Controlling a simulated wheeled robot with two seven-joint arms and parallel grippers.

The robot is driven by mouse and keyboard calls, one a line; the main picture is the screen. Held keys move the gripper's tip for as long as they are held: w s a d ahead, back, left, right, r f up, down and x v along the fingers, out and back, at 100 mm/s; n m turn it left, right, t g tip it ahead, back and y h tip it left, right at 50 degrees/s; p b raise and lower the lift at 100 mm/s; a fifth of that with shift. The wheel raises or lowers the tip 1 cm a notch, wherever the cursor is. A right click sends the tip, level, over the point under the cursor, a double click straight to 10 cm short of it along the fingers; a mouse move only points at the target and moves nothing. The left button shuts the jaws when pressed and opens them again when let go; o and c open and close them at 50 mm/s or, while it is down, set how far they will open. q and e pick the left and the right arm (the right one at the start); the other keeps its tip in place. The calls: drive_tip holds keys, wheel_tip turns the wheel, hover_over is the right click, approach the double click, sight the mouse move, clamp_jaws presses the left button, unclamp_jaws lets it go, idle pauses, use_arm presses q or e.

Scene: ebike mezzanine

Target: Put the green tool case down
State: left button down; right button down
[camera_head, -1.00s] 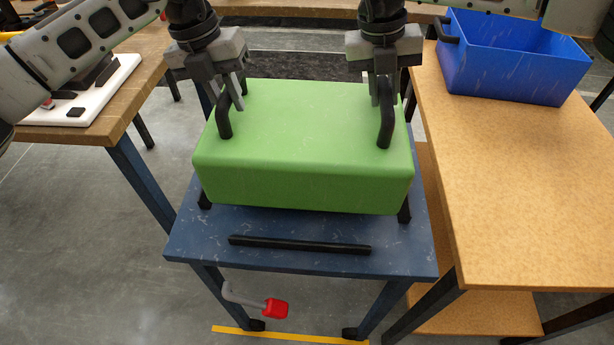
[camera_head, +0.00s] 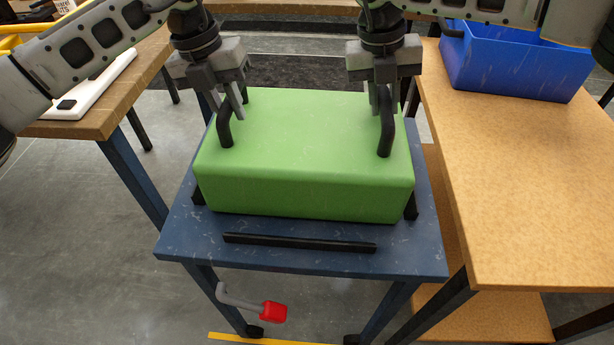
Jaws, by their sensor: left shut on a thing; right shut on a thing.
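The green tool case (camera_head: 305,150) is a large rounded box with a black handle at each end of its top. It is over the blue table (camera_head: 195,240), level, between black strips on the tabletop. I cannot tell whether its underside touches the top. My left gripper (camera_head: 232,108) is shut on the left handle (camera_head: 224,128). My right gripper (camera_head: 381,105) is shut on the right handle (camera_head: 386,135). The far side of the case is partly hidden by my grippers.
A black strip (camera_head: 300,243) lies along the table's front, and a crank with a red knob (camera_head: 273,312) sticks out below. A wooden bench (camera_head: 520,180) with a blue bin (camera_head: 515,65) stands close on the right. Another wooden bench (camera_head: 100,115) is at the left.

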use_arm(q)
drive_tip(key=c, duration=1.5)
unclamp_jaws()
use_arm(e)
drive_tip(key=c, duration=1.5)
unclamp_jaws()
use_arm(q)
drive_tip(key=shift+o, duration=1)
drive_tip(key=shift+s, duration=0.15)
use_arm(e)
drive_tip(key=shift+o, duration=1)
drive_tip(key=shift+s, duration=0.15)
drive_tip(key=shift+r, duration=0.2)
use_arm(q)
wheel_tip(320, 180, up, 12)
drive_tip(key=a, duration=0.2)
drive_tip(key=shift+w+a, duration=0.15)
drive_tip(key=shift+w, duration=0.05)
use_arm(e)
wheel_tip(320, 180, up, 11)
drive_tip(key=a, duration=0.2)
drive_tip(key=shift+w+a+r, duration=0.2)
use_arm(q)
drive_tip(key=shift+f, duration=0.1)
